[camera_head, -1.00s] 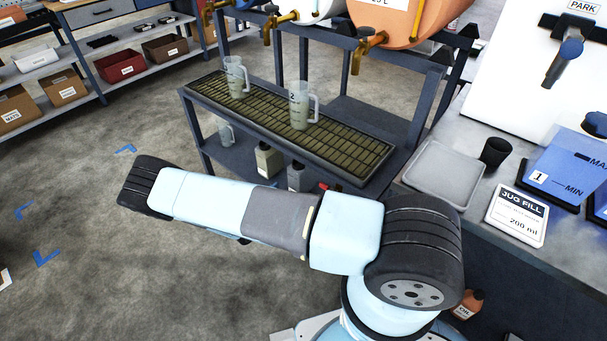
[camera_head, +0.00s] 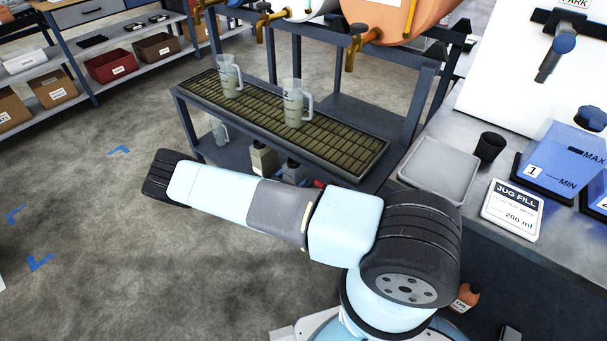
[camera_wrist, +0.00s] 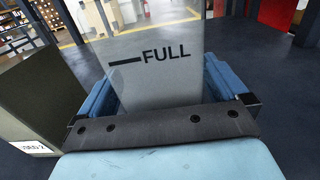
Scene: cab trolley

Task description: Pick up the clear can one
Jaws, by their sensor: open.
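In the wrist view a clear, see-through can (camera_wrist: 165,60) marked "FULL" fills the space between the blue-padded fingers of my gripper (camera_wrist: 160,88). The gripper is open, with one finger on each side of the can. Whether the pads touch it cannot be told, and no number shows on it. My gripper is not visible in the head view, where my arm crosses the lower middle. There, a clear jug (camera_head: 229,76) and another clear jug marked 2 (camera_head: 293,104) stand on a slatted tray (camera_head: 340,150). A further clear container (camera_head: 219,131) is on the lower shelf.
A dark box-like container (camera_wrist: 38,95) with a white label stands close left of my gripper. The bench at right holds a grey tray (camera_head: 440,170), a black cup (camera_head: 490,147) and a blue tank (camera_head: 560,165) labelled 1.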

